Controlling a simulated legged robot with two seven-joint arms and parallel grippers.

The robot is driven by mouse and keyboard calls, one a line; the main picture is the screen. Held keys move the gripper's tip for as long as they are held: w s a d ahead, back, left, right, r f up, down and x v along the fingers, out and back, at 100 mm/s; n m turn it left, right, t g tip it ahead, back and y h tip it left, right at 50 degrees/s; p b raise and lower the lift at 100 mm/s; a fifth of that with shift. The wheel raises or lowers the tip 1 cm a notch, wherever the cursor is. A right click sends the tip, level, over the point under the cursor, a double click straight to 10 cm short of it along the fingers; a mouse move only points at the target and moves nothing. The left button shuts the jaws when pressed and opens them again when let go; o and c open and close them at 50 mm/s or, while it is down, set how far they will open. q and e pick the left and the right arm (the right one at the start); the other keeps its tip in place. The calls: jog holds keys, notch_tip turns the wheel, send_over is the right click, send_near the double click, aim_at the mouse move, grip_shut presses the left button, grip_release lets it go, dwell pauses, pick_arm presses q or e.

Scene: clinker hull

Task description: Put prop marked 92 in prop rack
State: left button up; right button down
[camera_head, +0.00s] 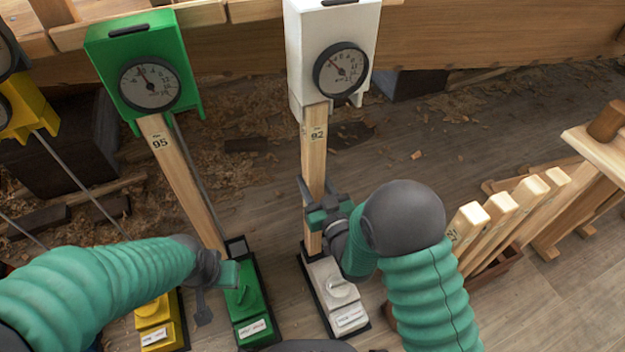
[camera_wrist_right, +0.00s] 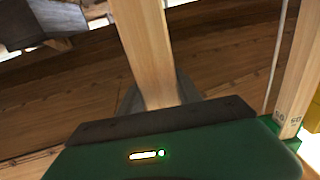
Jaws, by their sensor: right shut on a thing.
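The prop marked 92 (camera_head: 314,160) is a pale wooden post. It stands between a white gauge head (camera_head: 308,60) above and a white base unit with a lever (camera_head: 338,290) below. My right gripper (camera_head: 322,208) is shut around its lower half; the post also rises from the jaws in the right wrist view (camera_wrist_right: 147,45). The prop rack (camera_head: 505,270) is a low reddish-brown box at the right, holding several wooden props (camera_head: 500,215); my right arm hides part of it. My left gripper (camera_head: 222,278) is beside a green base unit; its jaw opening is unclear.
The prop marked 95 (camera_head: 180,175) stands left, between a green gauge head (camera_head: 140,65) and the green base unit (camera_head: 250,308). A yellow base unit (camera_head: 160,322) is further left. A wooden bench (camera_head: 600,150) stands right of the rack. The shaving-strewn floor behind is mostly clear.

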aim_at(317, 170)
jog(key=shift+v, duration=3.85)
pick_arm(q)
jog(key=shift+r, duration=0.1)
pick_arm(e)
jog(key=shift+r, duration=0.2)
